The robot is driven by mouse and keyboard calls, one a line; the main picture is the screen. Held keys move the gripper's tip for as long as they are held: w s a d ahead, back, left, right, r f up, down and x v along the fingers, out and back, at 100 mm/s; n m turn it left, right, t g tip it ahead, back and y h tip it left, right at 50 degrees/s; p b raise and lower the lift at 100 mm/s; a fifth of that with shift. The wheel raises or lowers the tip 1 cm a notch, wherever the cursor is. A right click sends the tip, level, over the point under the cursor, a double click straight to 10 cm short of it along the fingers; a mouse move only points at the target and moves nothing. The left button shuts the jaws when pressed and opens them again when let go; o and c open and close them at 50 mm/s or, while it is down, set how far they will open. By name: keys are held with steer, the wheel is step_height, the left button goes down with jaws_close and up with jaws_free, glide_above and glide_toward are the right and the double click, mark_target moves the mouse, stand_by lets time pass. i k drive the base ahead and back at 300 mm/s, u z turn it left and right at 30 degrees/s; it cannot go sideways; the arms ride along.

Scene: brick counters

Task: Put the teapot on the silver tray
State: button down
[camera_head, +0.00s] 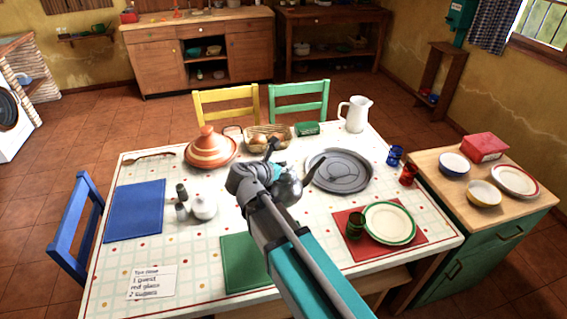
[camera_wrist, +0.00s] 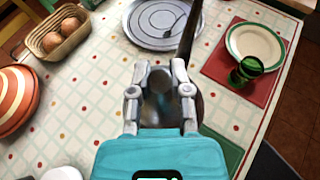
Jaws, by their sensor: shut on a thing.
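My gripper (camera_wrist: 159,75) is shut on the metal teapot (camera_head: 290,187), which is largely hidden behind the gripper and arm in the head view. In the wrist view the teapot (camera_wrist: 158,108) shows between the fingers, with a long dark part sticking out beyond them. The round silver tray (camera_head: 350,183) lies on the table, just right of the teapot in the head view. It also shows beyond the fingers in the wrist view (camera_wrist: 148,38). A small spoon-like shape shows on the tray there. The teapot is apart from the tray; its height above the table is hard to tell.
An orange striped tagine (camera_head: 211,150) and a bread basket (camera_head: 268,138) stand behind left. A white pitcher (camera_head: 355,114) stands behind the tray. A green glass (camera_head: 355,226) and plate (camera_head: 390,223) sit right on a red mat. A white lidded pot (camera_head: 204,207) stands left.

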mark_target(339, 163)
steer(key=u, duration=0.05)
steer(key=i, duration=0.55)
steer(key=z, duration=1.15)
